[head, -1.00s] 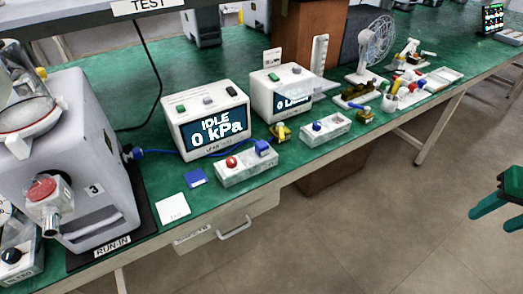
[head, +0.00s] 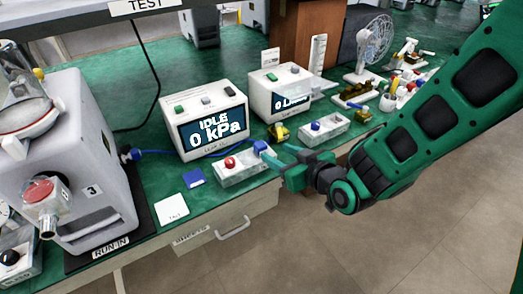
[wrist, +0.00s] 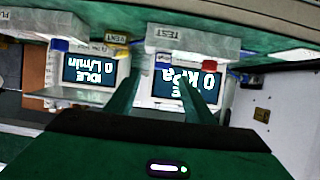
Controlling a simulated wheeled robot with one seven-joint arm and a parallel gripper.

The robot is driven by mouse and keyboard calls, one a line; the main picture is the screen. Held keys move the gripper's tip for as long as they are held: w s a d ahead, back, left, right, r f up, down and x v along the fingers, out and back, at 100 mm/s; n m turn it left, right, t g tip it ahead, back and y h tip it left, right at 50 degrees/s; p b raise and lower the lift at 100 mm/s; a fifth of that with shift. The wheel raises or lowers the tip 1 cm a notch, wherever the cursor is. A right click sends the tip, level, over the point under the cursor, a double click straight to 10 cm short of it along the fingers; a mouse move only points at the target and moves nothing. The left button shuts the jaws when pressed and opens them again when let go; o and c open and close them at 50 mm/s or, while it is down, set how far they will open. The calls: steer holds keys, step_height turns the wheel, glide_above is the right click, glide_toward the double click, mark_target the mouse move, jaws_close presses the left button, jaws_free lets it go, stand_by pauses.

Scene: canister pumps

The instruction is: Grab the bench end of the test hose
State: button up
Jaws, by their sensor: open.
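The test hose is a thin blue line (head: 165,153) running from the grey pump past the front of the kPa box. Its bench end is a blue fitting (head: 261,146) on the right part of a pale block (head: 240,170) with a red knob. My gripper (head: 276,160) is at the right of this block, its fingers pointing at the fitting, apart and empty. In the wrist view, my two fingers (wrist: 160,88) reach toward the block labelled TEST (wrist: 180,38), spread apart. Whether the fitting is between them is unclear there.
A kPa display box (head: 207,124) stands behind the block. A second display box (head: 283,92) and another pale block with a blue knob (head: 323,127) are to the right. A yellow fitting (head: 279,132) sits between. The grey pump (head: 75,150) fills the left.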

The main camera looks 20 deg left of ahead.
mark_target(262, 145)
steer(key=x, duration=1)
steer(key=shift+w+a+r, duration=0.1)
steer(key=shift+a+r, duration=0.05)
steer(key=shift+a, duration=0.2)
steer(key=c, duration=1.1)
